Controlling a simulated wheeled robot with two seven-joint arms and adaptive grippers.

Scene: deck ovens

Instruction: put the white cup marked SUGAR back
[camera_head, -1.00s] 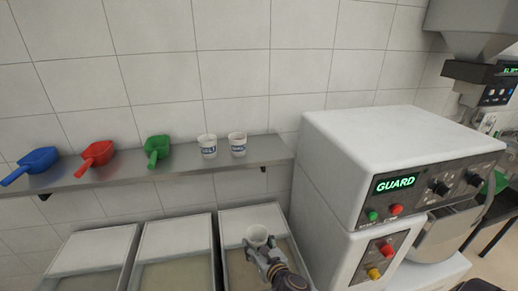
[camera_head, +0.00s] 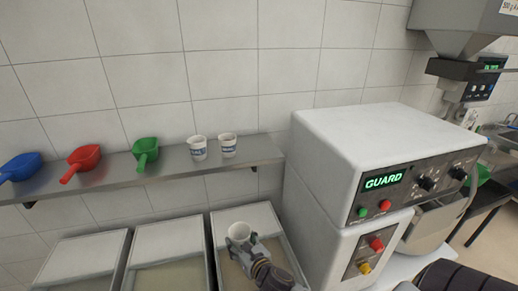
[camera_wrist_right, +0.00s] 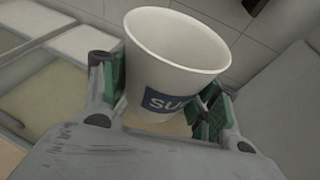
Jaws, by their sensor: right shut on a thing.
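The white cup (camera_head: 239,232) is in my right gripper (camera_head: 244,243), which is shut around its sides. In the right wrist view the cup (camera_wrist_right: 174,48) is tilted, and its blue label shows the letters "SU", with the rest hidden by a finger of the right gripper (camera_wrist_right: 165,95). The cup is held above the rightmost bin, below the shelf (camera_head: 232,158). My left gripper is out of view.
Two other white cups (camera_head: 198,147) (camera_head: 228,145) stand on the shelf's right part. Green (camera_head: 146,150), red (camera_head: 84,158) and blue (camera_head: 22,167) scoops lie to their left. A white machine marked GUARD (camera_head: 350,150) stands close on the right. Open bins (camera_head: 215,250) are below.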

